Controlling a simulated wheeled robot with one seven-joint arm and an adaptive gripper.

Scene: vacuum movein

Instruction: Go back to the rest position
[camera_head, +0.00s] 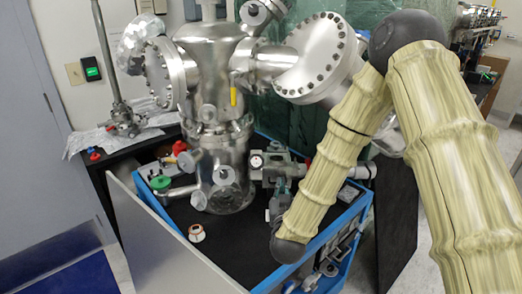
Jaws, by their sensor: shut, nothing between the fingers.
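My arm (440,140) rises along the right side, bends at a dark rounded joint and slopes down to the left. It ends in view at a dark rounded part (289,249) over the right front of the bench. I cannot make out my gripper or its fingers anywhere in the view. The steel vacuum chamber (216,100) stands upright on the black bench top to the left of my arm. My arm hides part of the bench's right side.
The black bench top (228,245) has a blue frame (345,215). A grey panel (150,235) borders the left side. Grey floor shows at the right.

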